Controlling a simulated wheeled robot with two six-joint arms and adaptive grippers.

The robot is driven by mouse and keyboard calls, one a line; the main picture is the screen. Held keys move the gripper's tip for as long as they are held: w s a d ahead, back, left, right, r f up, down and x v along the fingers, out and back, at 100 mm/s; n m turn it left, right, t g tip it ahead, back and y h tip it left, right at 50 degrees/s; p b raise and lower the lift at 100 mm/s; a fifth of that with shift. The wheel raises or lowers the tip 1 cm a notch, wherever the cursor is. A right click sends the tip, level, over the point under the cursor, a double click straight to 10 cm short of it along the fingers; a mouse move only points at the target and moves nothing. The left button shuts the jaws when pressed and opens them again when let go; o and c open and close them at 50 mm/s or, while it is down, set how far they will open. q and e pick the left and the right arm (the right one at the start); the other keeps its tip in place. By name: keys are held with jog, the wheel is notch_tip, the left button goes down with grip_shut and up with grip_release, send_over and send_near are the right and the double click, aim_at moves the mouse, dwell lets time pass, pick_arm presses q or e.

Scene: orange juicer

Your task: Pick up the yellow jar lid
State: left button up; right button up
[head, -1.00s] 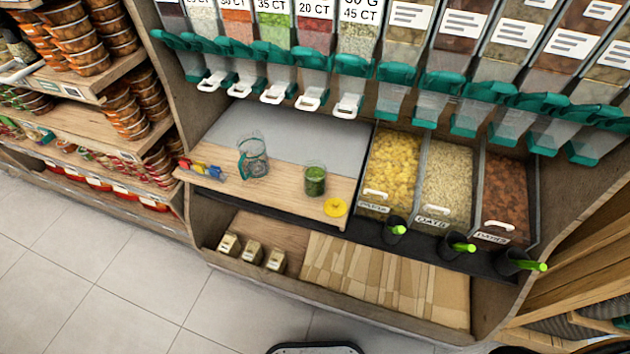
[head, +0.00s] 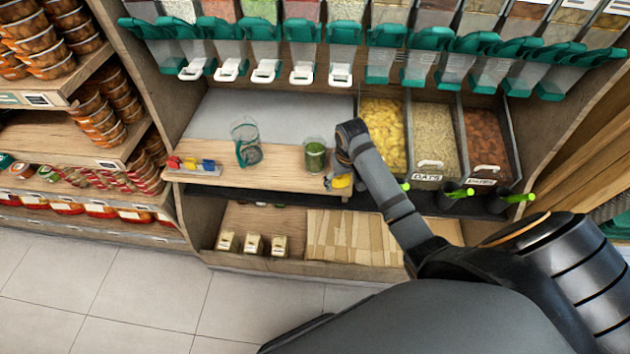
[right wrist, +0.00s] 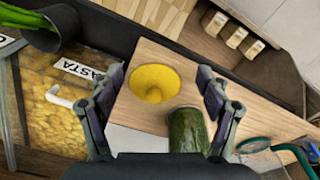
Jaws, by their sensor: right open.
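The yellow jar lid (right wrist: 154,82) lies on the wooden shelf, near its corner, with a small knob showing in the right wrist view. In the head view the lid (head: 341,182) is partly hidden by my right arm. My right gripper (right wrist: 160,90) is open. Its two fingers show on either side of the lid in the right wrist view, with nothing held between them. A jar with green contents (head: 315,156) stands beside the lid; it also shows in the right wrist view (right wrist: 187,131). My left gripper is not in view.
A clear pitcher with a teal handle (head: 246,146) stands further left on the shelf (head: 270,180). Bins of pasta (head: 384,128), oats (head: 433,135) and dates (head: 487,140) are on the right. Scoops in dark holders (head: 455,199) stand before the bins. Dispensers hang above.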

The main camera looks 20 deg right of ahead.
jog(key=w+d+r+g, duration=0.1)
jog(key=w+r, duration=0.3)
jog(key=r, duration=0.5)
jog(key=b, duration=0.6)
send_over(343, 181)
jog(key=w, duration=0.2)
jog(key=f, duration=0.6)
jog(key=shift+s+a+f, duration=0.1)
jog(key=shift+s+a, duration=0.1)
jog(key=shift+a, duration=0.2)
notch_tip(343, 181, down, 4)
jog(key=shift+d+r+m+b, duration=0.15)
jog(key=shift+m+b, duration=0.15)
jog(key=shift+b, duration=0.5)
jog(key=shift+w+f, duration=0.1)
jog(key=shift+f, duration=0.25)
jog(key=c, duration=1.2)
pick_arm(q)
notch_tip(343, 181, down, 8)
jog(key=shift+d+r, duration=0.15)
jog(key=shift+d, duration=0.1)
pick_arm(e)
jog(key=shift+s, duration=0.2)
grip_shut()
